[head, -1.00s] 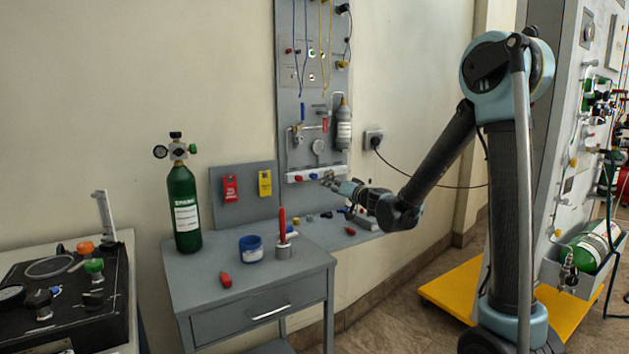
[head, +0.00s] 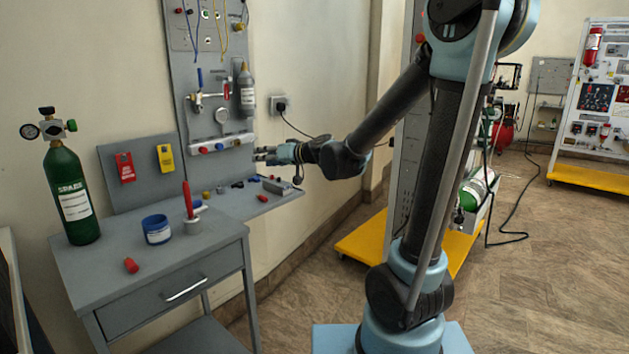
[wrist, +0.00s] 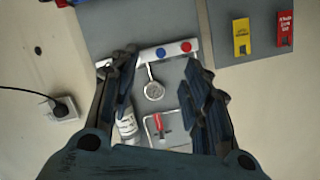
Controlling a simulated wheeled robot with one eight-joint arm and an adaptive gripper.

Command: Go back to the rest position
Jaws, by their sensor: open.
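My gripper (head: 262,155) is open and empty in the head view. It is held out level, just right of the tall grey wall panel (head: 185,75) and its white strip (head: 222,146) with red and blue knobs. In the wrist view my gripper (wrist: 162,85) has its fingers spread wide. The white strip (wrist: 150,53), a round gauge (wrist: 154,90), a grey bottle (wrist: 127,125) and a red-handled valve (wrist: 159,122) show between or near the fingers. I see nothing held, and no clear contact with the panel.
Below the gripper, a narrow shelf (head: 262,205) holds small parts. The grey table (head: 120,277) bears a green SPARE cylinder (head: 72,200), a blue tub (head: 157,230) and a red tool (head: 188,200) in a holder. A wall socket (head: 279,105) is near the arm.

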